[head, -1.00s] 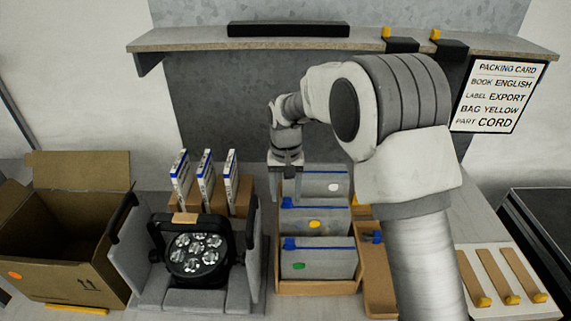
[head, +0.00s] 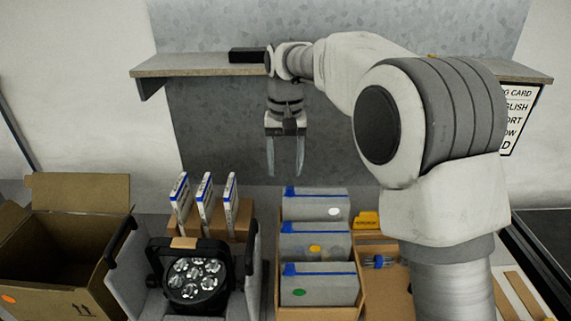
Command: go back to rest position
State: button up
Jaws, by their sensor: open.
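My gripper (head: 285,157) hangs with its two fingers pointing down and apart, with nothing between them. It is in front of the grey back panel (head: 220,130), below the shelf (head: 200,67) and above the box of grey bags. My arm reaches in from the right and covers part of the shelf and the packing card (head: 517,115). The grey bags with blue tops (head: 318,285) stand in a row in their box (head: 279,310), marked with white, yellow and green dots.
An open cardboard box (head: 70,262) stands at the left. A black par can (head: 197,275) sits in grey foam (head: 130,275). Several white booklets (head: 205,195) stand in a holder behind it. A tray with a yellow tag (head: 367,221) lies right of the bags. Air around the gripper is clear.

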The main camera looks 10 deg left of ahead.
jog(key=s+d+r+t, duration=0.1)
jog(key=s+d+r, duration=0.2)
jog(key=d, duration=0.2)
jog(key=s+d+r+m+t, duration=0.1)
jog(key=s+d+r, duration=0.25)
jog(key=d, duration=0.25)
jog(key=s+d+r+t, duration=0.1)
jog(key=s+d+r, duration=0.1)
jog(key=s+d, duration=0.25)
jog(key=s+d+f+m+t, duration=0.1)
jog(key=s+d+f, duration=0.4)
jog(key=s+d, duration=0.6)
jog(key=s+t, duration=0.1)
jog(key=s, duration=0.3)
jog(key=shift+t, duration=0.3)
dwell(1.6)
